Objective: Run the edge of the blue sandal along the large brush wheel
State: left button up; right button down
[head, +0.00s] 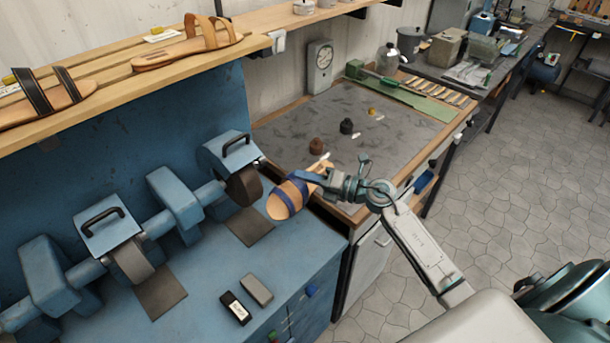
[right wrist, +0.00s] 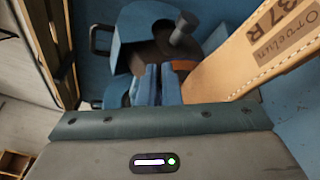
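The blue sandal (head: 284,203), tan with blue straps, is held out from the right gripper (head: 318,181). The gripper appears shut on it at the near-arm end. In the right wrist view the sandal's tan stitched footbed (right wrist: 245,60), marked "37 R", runs up to the right. The dark brown wheel (head: 244,187), apparently the large brush wheel, sits under a blue hood at the right end of the machine shaft. The sandal's toe is just right of this wheel, very close; I cannot tell whether they touch. My left gripper is not in view.
Another wheel (head: 132,263), greyer, sits further left on the blue machine (head: 222,265). Two small blocks (head: 257,289) lie on its front top. A shelf (head: 110,70) with other sandals is above. A grey-topped bench (head: 290,130) stands behind; floor is clear at right.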

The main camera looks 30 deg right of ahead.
jog(key=s, duration=0.1)
jog(key=s+d+f+b, duration=0.1)
jog(key=s, duration=0.2)
jog(key=shift+s+d+f, duration=0.2)
jog(key=shift+s+d, duration=0.25)
jog(key=shift+s, duration=0.3)
jog(key=shift+b, duration=0.3)
